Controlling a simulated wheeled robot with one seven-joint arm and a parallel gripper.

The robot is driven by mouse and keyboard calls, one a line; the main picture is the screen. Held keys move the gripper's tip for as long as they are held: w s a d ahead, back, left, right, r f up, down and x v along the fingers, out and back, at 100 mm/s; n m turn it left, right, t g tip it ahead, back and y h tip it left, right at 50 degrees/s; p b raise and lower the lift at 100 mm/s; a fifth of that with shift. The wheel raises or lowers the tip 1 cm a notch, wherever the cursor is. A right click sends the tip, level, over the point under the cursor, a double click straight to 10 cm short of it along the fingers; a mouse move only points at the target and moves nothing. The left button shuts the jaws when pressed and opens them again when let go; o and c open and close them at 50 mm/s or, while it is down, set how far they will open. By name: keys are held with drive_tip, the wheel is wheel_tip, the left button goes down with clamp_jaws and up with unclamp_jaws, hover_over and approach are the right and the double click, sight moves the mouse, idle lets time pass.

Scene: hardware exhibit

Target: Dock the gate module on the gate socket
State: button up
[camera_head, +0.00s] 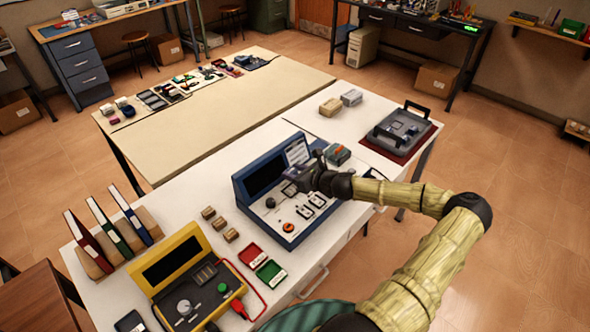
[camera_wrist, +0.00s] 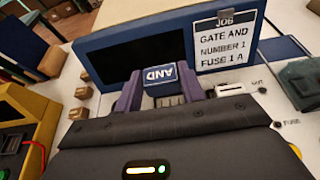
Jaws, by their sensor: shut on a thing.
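My gripper (camera_head: 291,184) is over the sloping panel of the blue console (camera_head: 243,190). In the wrist view its two purple fingers (camera_wrist: 158,90) are shut on the gate module (camera_wrist: 160,73), a small blue block with a white-framed label reading AND, upside down. The console's job card (camera_wrist: 224,41) reads GATE AND, NUMBER 1, FUSE 1 A. The gate socket cannot be made out for certain; pale slots show just below the module, between the fingers. Whether the module touches the panel cannot be told.
Small tan blocks (camera_head: 231,235) lie left of the console. A yellow tester (camera_head: 190,280), red tray (camera_head: 251,255) and green tray (camera_head: 270,272) are nearer the front.

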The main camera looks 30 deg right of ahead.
sight(295, 193)
drive_tip(key=shift+d+f, duration=0.1)
idle(0.3)
drive_tip(key=shift+f+b, duration=2.3)
drive_tip(key=shift+f, duration=0.5)
drive_tip(key=shift+s, duration=0.15)
drive_tip(key=shift+f, duration=0.55)
drive_tip(key=o, duration=0.7)
drive_tip(key=shift+p+v, duration=2.15)
drive_tip(key=shift+v, duration=3.35)
